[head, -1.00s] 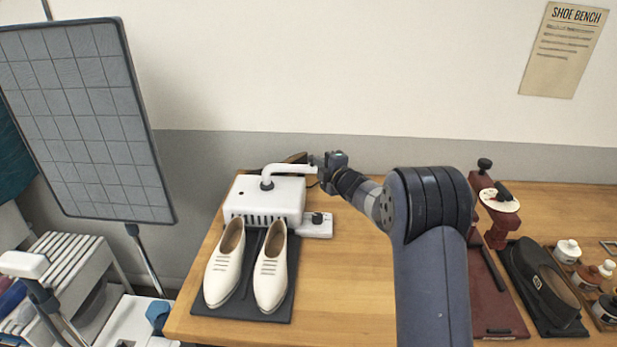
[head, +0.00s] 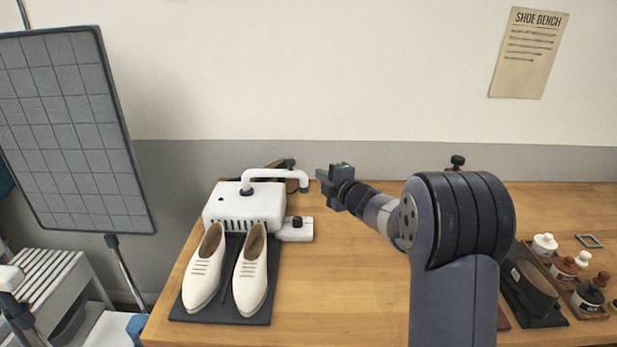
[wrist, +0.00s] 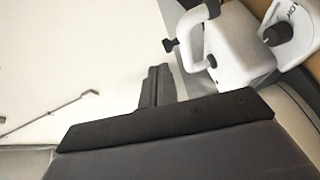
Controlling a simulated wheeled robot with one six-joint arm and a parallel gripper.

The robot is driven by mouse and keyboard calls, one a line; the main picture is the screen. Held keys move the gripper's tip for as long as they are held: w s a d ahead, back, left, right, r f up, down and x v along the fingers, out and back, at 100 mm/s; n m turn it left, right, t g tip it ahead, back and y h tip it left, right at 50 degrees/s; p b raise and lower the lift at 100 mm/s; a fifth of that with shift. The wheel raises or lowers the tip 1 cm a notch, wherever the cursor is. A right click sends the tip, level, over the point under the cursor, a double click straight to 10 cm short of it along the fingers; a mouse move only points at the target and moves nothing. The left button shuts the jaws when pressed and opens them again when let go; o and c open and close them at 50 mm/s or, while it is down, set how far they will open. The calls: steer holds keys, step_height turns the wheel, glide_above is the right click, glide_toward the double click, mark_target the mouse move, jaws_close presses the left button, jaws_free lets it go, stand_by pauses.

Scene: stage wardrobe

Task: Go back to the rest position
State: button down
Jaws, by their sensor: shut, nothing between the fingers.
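My gripper (head: 322,181) is in the air over the bench, just right of the curved white pipe end of a white shoe-drying machine (head: 243,203). It is shut and looks empty, apart from the pipe in the head view. My arm reaches up from the lower right and partly covers the bench. In the wrist view my gripper's dark body (wrist: 160,120) fills the lower middle, and the white machine (wrist: 235,40) shows at the upper right.
Two cream shoes (head: 204,270) stand on a dark mat (head: 262,317) in front of the machine. A control box with a black knob (head: 296,230) sits beside it. A dark shoe (head: 532,285) and small bottles (head: 545,244) are at the right. The bench middle (head: 340,290) is clear.

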steer(key=shift+s+d, duration=0.65)
steer(key=shift+d, duration=0.25)
